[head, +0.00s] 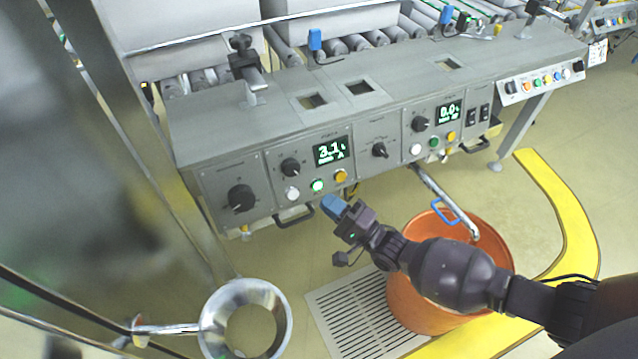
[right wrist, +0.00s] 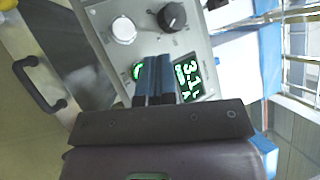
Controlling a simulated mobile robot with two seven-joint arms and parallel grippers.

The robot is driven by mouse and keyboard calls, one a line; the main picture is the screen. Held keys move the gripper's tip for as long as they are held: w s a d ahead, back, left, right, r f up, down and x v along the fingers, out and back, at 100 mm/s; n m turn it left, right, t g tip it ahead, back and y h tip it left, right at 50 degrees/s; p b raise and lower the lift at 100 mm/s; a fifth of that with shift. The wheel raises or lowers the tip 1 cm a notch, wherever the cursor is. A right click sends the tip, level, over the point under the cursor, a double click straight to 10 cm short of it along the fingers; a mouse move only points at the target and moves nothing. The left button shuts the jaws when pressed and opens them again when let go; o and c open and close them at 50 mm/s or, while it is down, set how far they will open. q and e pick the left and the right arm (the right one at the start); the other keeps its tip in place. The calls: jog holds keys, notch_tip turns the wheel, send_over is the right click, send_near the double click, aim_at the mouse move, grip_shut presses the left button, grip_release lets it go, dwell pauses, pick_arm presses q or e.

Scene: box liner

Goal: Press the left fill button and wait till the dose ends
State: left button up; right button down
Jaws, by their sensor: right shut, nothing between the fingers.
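The left panel on the grey machine front carries a display (head: 331,151) that reads 3.1 and a row of white, green and yellow buttons. The green button (head: 317,186) is lit, and its glow also shows in the right wrist view (right wrist: 137,71), partly hidden by my fingers. The white button (head: 292,193) is left of it, the yellow one (head: 341,176) right of it. My right gripper (head: 333,205) is shut and empty, its blue fingertips just below and in front of the green button; contact cannot be told. My left gripper is not in view.
A second panel at right has a display (head: 450,111) reading 0.0. An orange bucket (head: 400,300) stands under a metal spout with a blue handle (head: 447,211). A metal ring funnel (head: 282,315) is at lower left. Handles (head: 295,218) jut from the machine's lower edge.

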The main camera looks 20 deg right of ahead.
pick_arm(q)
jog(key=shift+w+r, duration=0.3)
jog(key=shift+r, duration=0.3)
pick_arm(e)
jog(key=shift+s+r, duration=0.3)
jog(key=shift+s, duration=0.55)
